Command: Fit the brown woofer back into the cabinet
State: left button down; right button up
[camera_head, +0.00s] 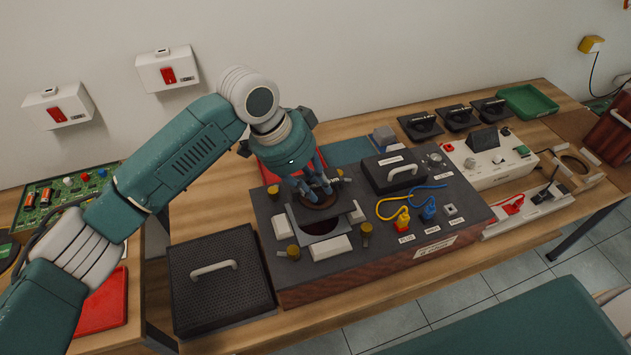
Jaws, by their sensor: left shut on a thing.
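The cabinet (388,262) lies on its back on the wooden bench, with a dark front panel and reddish wood sides. Its round opening (322,226) shows dark red inside, with white blocks and brass-coloured knobs around it. My left gripper (314,190) points down over the opening, shut on the brown woofer (319,202). The woofer appears just above the far part of the opening; the fingers hide much of it, and I cannot tell whether it touches the panel. My right gripper is not in view.
A black perforated grille (218,290) with a handle lies left of the cabinet. A white tester (490,160), black discs (460,117) and a green tray (528,102) stand right.

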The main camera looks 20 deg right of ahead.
aim_at(294, 193)
pick_arm(q)
jog(key=shift+f+b, duration=1.05)
jog(key=shift+f, duration=2.7)
jog(key=c, duration=1.5)
grip_release()
jog(key=shift+s+a+f, duration=0.1)
jog(key=shift+f, duration=0.1)
jog(key=v, duration=1.2)
jog(key=shift+r, duration=0.15)
jog(key=shift+r, duration=0.1)
notch_tip(294, 193, up, 8)
jog(key=p, duration=0.8)
